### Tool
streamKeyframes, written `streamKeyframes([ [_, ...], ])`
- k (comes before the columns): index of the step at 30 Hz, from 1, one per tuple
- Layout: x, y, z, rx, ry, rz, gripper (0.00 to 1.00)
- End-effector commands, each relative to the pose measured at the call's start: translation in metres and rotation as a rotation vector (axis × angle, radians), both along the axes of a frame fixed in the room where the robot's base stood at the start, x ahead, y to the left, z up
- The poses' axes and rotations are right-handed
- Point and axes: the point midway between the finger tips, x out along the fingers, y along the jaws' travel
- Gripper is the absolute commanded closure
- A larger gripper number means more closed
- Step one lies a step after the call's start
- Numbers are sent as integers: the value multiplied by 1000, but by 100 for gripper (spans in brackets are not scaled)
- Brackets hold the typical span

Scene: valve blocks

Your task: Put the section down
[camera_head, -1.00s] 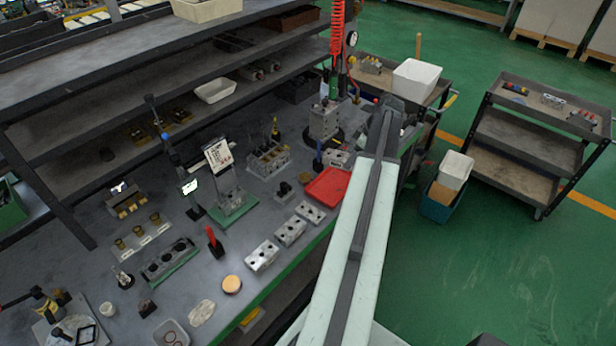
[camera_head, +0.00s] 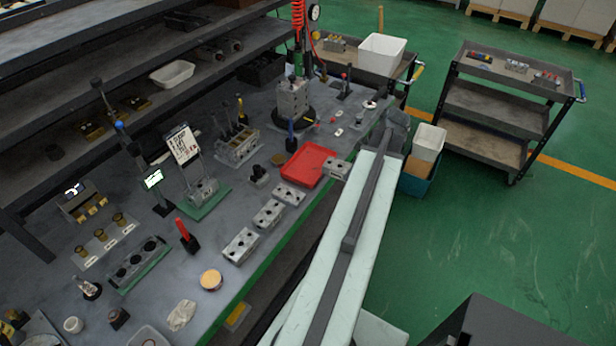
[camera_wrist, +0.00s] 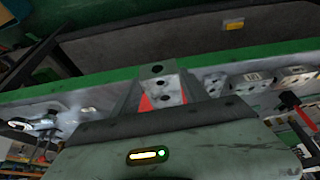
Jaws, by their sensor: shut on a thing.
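My gripper (camera_wrist: 159,78) is shut on a grey metal section (camera_wrist: 162,90) with dark round holes. The section sits between the two fingers in the wrist view. In the head view the section (camera_head: 336,169) shows just left of my arm, close to the right side of the red tray (camera_head: 303,164). My arm hides the gripper there. I cannot tell whether the section touches the bench. Three similar grey sections, (camera_head: 289,194), (camera_head: 268,213) and (camera_head: 241,246), stand in a row along the bench's front edge, left of the held one.
The bench (camera_head: 215,262) has a green front edge. A black cart (camera_head: 497,100) stands on the green floor at right.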

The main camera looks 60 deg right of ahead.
Motion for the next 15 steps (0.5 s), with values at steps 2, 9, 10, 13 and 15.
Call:
streamKeyframes([
  [2, -14, 8, -12, 0, -2, -26, 100],
  [9, -7, 4, -11, 1, -2, -32, 100],
  [10, -1, 2, -12, 1, -2, -31, 100],
  [13, 28, -5, -15, 0, -2, -28, 100],
  [15, 49, -9, -17, 0, -2, -28, 100],
])
